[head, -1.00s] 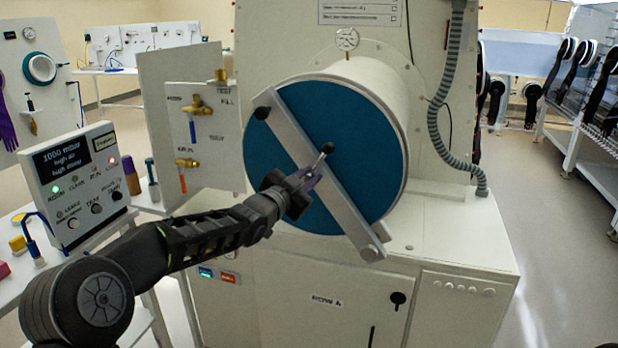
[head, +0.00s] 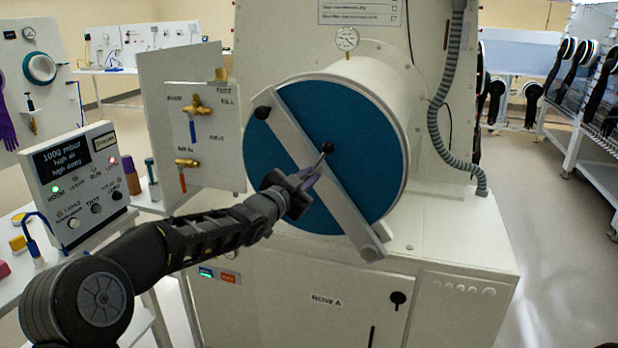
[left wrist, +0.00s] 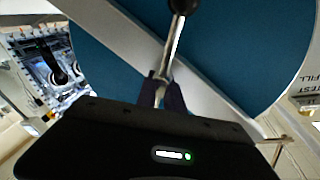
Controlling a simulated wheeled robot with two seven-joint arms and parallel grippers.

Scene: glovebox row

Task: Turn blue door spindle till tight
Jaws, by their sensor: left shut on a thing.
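The blue round door (head: 300,115) closes the end of a white cylinder, and a grey clamp bar (head: 335,195) lies diagonally across it. The spindle handle (head: 323,154), a thin metal rod with a dark ball end, stands at the middle of the bar. My left gripper (head: 308,180) is at the door's centre, its fingers shut on the spindle handle. In the left wrist view the rod (left wrist: 170,62) runs up from between the fingertips (left wrist: 160,92) to its dark knob. The fingers hide the rod's lower part. My right gripper is not in view.
A panel with brass valves (head: 197,105) stands just left of the door, close above my left arm. A control box (head: 78,185) with a screen sits on the left table. A grey corrugated hose (head: 440,110) hangs right of the cylinder. The floor at right is open.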

